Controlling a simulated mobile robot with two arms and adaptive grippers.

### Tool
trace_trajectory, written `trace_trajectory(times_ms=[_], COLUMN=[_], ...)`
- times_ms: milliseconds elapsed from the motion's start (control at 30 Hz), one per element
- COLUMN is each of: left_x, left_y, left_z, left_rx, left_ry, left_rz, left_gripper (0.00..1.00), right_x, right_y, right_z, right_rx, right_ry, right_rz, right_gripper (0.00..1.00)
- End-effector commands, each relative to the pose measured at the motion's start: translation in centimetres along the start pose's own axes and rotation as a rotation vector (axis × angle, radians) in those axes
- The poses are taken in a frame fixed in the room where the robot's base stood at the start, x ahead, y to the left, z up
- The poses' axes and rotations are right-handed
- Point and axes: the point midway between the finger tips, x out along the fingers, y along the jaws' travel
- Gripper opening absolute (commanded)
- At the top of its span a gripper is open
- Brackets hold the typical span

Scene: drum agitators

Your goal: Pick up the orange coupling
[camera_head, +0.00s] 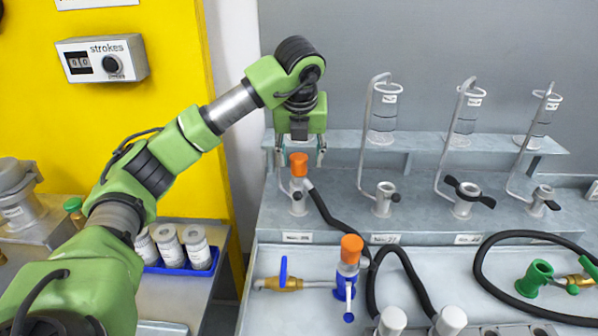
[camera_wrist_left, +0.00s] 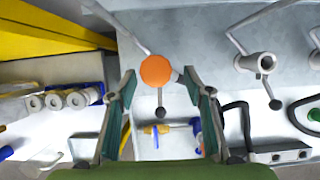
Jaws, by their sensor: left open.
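An orange coupling (camera_head: 298,164) sits upright on a grey valve outlet on the raised ledge, with a black hose beside it. My left gripper (camera_head: 300,157) points down over it, open, with one finger on each side. In the left wrist view the round orange top of the coupling (camera_wrist_left: 155,70) shows between the spread fingertips (camera_wrist_left: 158,78), and I see no finger touching it. A second orange cap (camera_head: 351,243) tops a blue valve fitting on the lower tray. My right gripper is not in view.
Wire holders (camera_head: 386,110) and more grey outlets (camera_head: 384,199) stand to the right along the ledge. A brass fitting with a blue lever (camera_head: 283,278), black hoses (camera_head: 404,265) and a green coupling (camera_head: 535,278) lie below. White-capped containers (camera_head: 197,247) stand at left.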

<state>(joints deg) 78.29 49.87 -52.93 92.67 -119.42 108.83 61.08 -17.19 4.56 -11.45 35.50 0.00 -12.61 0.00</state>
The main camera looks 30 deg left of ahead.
Motion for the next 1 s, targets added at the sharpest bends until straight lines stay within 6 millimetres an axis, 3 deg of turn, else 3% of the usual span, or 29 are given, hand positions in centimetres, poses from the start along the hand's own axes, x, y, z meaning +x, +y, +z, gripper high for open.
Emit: trace_trajectory(times_ms=[233, 500, 767, 967, 1000], left_x=[1.8, 5.5, 6.0, 5.9, 5.9], left_y=[0.3, 0.6, 0.6, 0.5, 0.6], left_z=[-0.1, -0.5, -0.5, -0.5, -0.5], left_rx=[0.000, 0.000, 0.000, 0.000, 0.000], left_ry=[0.001, 0.001, -0.001, -0.001, -0.001], left_rz=[0.002, 0.001, -0.002, -0.002, -0.002], left_gripper=[0.47, 0.47, 0.47, 0.00, 0.00], right_x=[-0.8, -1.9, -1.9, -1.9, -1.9], right_y=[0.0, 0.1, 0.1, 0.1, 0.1], right_z=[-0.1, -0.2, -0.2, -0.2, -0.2], right_rx=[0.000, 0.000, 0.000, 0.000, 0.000], right_ry=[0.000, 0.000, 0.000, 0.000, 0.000], right_rz=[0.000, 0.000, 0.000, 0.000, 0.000], right_gripper=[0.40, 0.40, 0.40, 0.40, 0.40])
